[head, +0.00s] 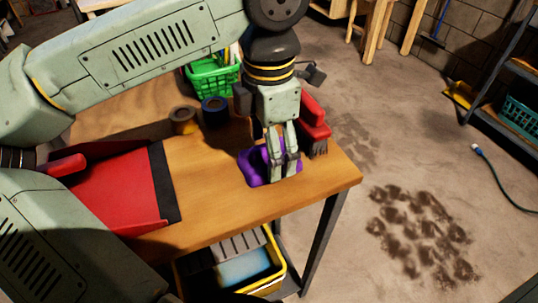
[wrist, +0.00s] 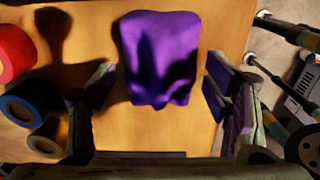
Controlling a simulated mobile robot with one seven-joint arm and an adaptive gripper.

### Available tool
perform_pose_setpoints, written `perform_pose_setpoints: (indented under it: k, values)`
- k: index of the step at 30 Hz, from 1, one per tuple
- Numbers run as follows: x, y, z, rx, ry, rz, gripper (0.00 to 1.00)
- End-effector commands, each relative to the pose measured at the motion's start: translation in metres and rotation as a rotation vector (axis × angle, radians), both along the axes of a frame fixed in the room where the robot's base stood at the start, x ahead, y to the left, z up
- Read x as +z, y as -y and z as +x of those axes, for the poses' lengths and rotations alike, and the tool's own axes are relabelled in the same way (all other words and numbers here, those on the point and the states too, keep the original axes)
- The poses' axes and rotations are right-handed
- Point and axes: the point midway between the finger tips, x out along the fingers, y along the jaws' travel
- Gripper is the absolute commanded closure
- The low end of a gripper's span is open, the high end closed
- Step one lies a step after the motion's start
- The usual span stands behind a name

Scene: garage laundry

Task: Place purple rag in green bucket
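The purple rag (head: 252,169) lies crumpled on the wooden table near its right end. It also shows in the wrist view (wrist: 160,45), ahead of and between the fingers. My gripper (head: 284,172) points down over the rag and hides part of it. In the wrist view my gripper (wrist: 160,90) is open, with a finger to each side and the rag not clamped. A green basket-like container (head: 213,82), the only green bucket-like thing I see, stands at the table's back, partly hidden by my arm. Some items stick up from it.
A red brush (head: 314,128) stands right of my gripper. A blue roll (head: 214,111) and a brownish roll (head: 183,119) sit between rag and green container. A red case (head: 112,190) lies left. A yellow bin (head: 274,277) is below. Table front is clear.

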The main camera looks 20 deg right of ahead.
Motion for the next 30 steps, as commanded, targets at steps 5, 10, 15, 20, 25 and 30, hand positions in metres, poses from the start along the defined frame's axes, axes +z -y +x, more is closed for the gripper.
perform_pose_setpoints:
  k: [5,10,15,20,25,30]
  values:
    - [0.0002,0.0001,0.0,0.0,0.0,0.0,0.44]
    - [0.0002,0.0001,0.0,0.0,0.0,0.0,0.55]
    - [0.0003,0.0001,0.0001,0.0,0.0,0.0,0.67]
    - [0.0003,0.0001,0.0001,0.0,0.0,0.0,0.76]
    - [0.001,0.0001,0.0001,0.0,0.0,0.0,0.76]
    - [0.0092,0.0005,0.0007,0.002,0.001,-0.001,0.76]
